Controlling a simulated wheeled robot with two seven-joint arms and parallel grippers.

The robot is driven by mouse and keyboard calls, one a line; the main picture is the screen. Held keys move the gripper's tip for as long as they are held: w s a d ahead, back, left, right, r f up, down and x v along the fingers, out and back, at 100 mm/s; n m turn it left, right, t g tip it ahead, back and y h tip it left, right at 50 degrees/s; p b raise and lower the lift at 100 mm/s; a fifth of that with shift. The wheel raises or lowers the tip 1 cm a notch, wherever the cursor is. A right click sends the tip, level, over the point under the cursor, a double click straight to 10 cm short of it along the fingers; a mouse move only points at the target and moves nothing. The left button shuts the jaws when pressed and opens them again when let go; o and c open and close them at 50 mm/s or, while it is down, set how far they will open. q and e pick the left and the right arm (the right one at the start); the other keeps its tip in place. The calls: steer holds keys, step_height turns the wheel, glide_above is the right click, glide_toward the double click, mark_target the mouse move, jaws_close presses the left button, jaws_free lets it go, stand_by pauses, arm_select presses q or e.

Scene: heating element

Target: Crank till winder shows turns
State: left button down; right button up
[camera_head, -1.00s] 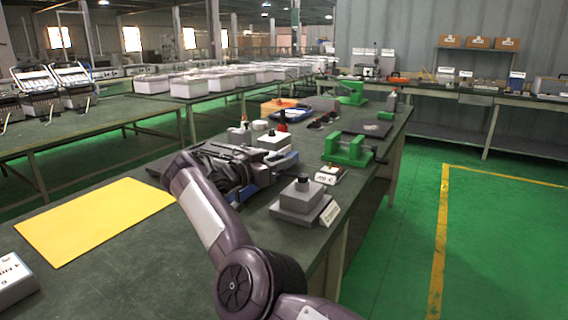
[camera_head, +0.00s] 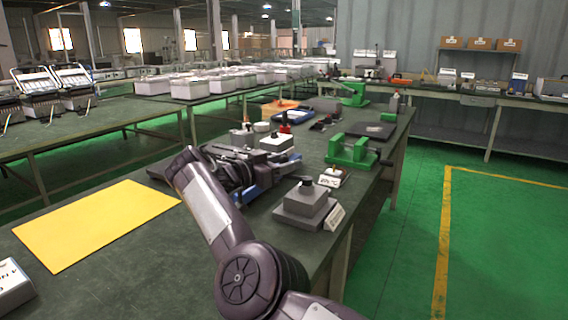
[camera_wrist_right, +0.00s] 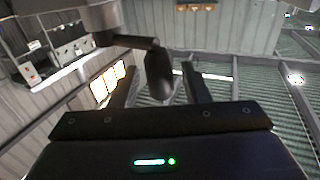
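My right arm reaches up from the bottom of the head view to a dark machine on the near bench, which I take to be the winder; arm and machine overlap there, so its turns display cannot be read. In the right wrist view my right gripper (camera_wrist_right: 160,88) has its two dark fingers apart. A dark crank knob (camera_wrist_right: 158,75) on a rod (camera_wrist_right: 132,41) hangs between them, with narrow gaps seeming to show on both sides. The rod leads to a grey part (camera_wrist_right: 100,17) at the top. My left gripper is not in view.
A yellow sheet (camera_head: 95,222) lies on the bench at left. A grey stepped block (camera_head: 304,203) with a label card stands near the right edge. A green fixture (camera_head: 352,151) is behind it. The green floor (camera_head: 495,225) at right is clear.

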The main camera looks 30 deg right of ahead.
steer(key=shift+a+f, duration=0.1)
steer(key=shift+a, duration=0.25)
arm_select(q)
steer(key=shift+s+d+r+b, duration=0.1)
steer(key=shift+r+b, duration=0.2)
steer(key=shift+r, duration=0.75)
arm_select(e)
steer(key=s+a, duration=0.1)
steer(key=a, duration=0.6)
steer(key=shift+s, duration=0.15)
